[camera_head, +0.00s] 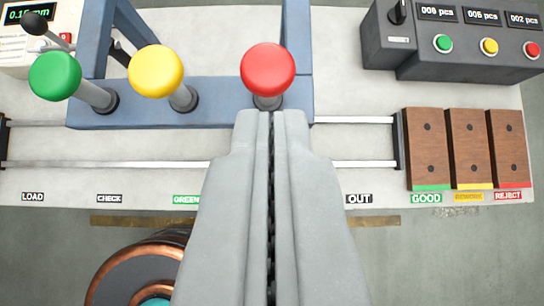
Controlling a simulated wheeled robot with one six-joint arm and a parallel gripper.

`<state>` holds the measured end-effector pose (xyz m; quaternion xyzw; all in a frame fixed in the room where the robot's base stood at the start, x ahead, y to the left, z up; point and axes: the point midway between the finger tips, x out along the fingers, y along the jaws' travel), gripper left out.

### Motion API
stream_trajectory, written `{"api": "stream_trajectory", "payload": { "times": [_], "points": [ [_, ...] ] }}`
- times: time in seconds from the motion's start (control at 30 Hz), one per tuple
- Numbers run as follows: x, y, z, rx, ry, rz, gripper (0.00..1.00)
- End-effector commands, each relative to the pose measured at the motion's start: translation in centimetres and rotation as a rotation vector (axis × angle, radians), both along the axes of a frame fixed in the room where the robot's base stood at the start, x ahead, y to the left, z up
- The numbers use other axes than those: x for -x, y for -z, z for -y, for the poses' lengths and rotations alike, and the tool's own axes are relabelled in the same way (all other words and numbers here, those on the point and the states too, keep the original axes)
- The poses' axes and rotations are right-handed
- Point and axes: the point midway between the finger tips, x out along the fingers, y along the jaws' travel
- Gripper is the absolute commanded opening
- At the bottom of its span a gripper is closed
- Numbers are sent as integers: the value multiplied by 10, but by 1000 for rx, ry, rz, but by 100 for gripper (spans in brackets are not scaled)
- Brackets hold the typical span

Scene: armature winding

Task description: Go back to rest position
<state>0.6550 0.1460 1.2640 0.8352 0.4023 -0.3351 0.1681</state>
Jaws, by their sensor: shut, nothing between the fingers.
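My gripper (271,116) points away from the camera over the light workbench (345,180). Its two grey fingers lie side by side, shut, with nothing between them. The fingertips are just below the red knob (267,70) in the picture; I cannot tell whether they touch it. A yellow knob (155,71) and a green knob (55,75) stand to the left on grey stems. My fingers hide part of the bench's middle and a label there.
A blue frame (215,100) spans the bench behind my fingertips. Wooden blocks (428,145) stand at the right above GOOD and REJECT labels. A dark counter box (450,50) with buttons is at the back right. A copper-coloured coil (135,270) is at the lower left. Rails cross the bench.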

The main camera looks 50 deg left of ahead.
Motion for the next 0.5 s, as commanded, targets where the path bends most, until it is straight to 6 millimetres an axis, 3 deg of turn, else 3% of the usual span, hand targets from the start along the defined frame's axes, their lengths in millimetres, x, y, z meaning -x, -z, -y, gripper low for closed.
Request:
{"api": "stream_trajectory", "payload": {
  "times": [0.27,0.5],
  "points": [
    [2,0,1,0,8,3,0],
    [32,9,23,-5,160,46,0]
  ]
}}
